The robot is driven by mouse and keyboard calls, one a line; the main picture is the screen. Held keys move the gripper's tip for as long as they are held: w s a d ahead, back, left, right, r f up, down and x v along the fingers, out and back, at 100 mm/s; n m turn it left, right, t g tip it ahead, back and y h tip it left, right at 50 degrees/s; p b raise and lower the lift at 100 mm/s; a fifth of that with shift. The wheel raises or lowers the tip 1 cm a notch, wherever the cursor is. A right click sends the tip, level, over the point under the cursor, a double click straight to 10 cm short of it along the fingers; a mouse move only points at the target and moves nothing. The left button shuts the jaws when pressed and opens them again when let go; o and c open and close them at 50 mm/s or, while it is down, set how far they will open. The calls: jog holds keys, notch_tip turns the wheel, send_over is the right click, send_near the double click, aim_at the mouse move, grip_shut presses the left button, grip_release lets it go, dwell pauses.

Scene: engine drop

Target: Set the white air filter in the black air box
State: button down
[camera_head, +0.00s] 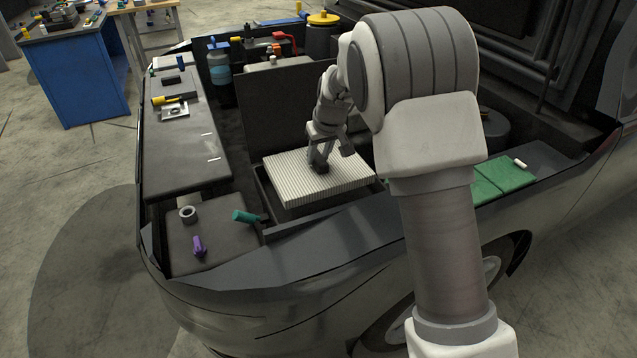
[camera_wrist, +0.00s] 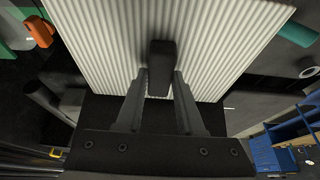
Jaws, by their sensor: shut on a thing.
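The white pleated air filter (camera_head: 300,184) lies roughly level over the opening of the black air box (camera_head: 262,186) in the head view. The box's dark lid (camera_head: 275,110) stands open behind it. My gripper (camera_head: 320,160) is above the filter, shut on the dark grip block on its top. In the wrist view, the filter (camera_wrist: 105,40) fills the upper middle, and my gripper (camera_wrist: 158,85) has its two fingers on either side of the black block (camera_wrist: 161,65). The filter's underside and the box floor are hidden, so I cannot tell whether it touches the box.
A teal handle (camera_head: 246,217) sticks out by the box's front left corner. A grey ring (camera_head: 188,214) and a purple clip (camera_head: 199,246) lie on the front left panel. Green mats (camera_head: 500,178) lie to the right. A blue-capped bottle (camera_head: 219,65) stands behind.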

aim_at(319, 176)
notch_tip(319, 176, down, 7)
jog(key=shift+b, duration=0.7)
jog(key=shift+f, duration=0.15)
jog(key=c, duration=0.5)
grip_release()
